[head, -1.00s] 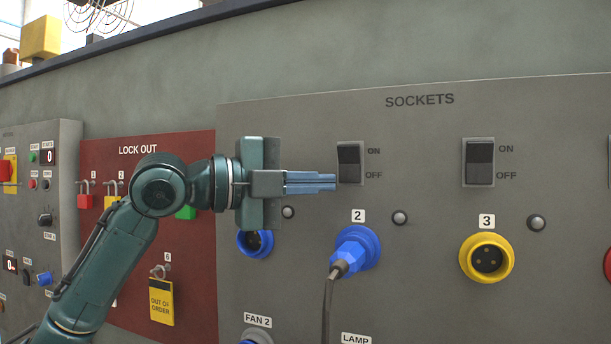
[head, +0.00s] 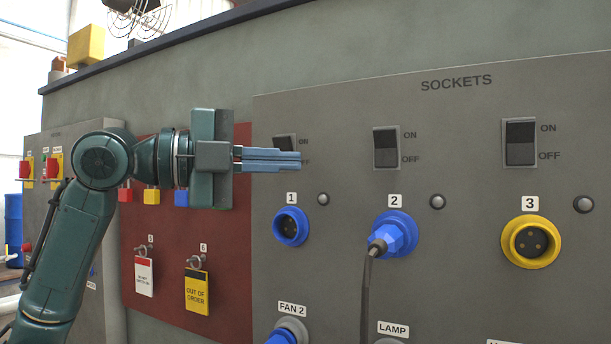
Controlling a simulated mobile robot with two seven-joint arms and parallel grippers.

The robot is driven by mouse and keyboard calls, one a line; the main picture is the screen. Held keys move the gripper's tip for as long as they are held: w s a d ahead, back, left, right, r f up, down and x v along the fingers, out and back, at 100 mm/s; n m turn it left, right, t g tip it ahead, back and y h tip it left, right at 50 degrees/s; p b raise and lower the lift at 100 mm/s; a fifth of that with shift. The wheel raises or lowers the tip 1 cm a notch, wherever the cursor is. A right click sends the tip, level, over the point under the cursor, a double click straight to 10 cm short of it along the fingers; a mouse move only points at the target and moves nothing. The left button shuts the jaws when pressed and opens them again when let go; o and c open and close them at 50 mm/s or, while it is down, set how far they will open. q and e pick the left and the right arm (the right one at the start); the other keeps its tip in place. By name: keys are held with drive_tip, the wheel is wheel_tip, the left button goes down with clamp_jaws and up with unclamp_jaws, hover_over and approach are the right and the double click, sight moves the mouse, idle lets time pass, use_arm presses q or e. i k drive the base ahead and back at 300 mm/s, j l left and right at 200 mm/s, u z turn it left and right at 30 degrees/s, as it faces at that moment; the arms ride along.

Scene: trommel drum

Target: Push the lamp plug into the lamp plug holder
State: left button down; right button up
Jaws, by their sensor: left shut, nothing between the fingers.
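A blue plug (head: 391,238) with a dark cable hanging down is seated in socket 2 on the grey SOCKETS panel. I cannot tell from its look whether it is the lamp plug. The LAMP label (head: 393,328) is at the bottom edge of the head view. Only the grey top rim of the holder (head: 389,341) under it shows; its inside is cut off. My left gripper (head: 299,160) is shut and empty, pointing right in front of the switch above socket 1. It is up and left of the blue plug. My right gripper is not in view.
Socket 1 (head: 290,226) is blue and empty, and socket 3 (head: 531,241) is yellow and empty. A blue plug (head: 281,337) sits under the FAN 2 label at the lower edge. The red lockout panel (head: 228,250) with hanging tags is behind my left arm.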

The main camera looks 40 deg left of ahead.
sight(391, 237)
drive_tip(key=k, duration=1)
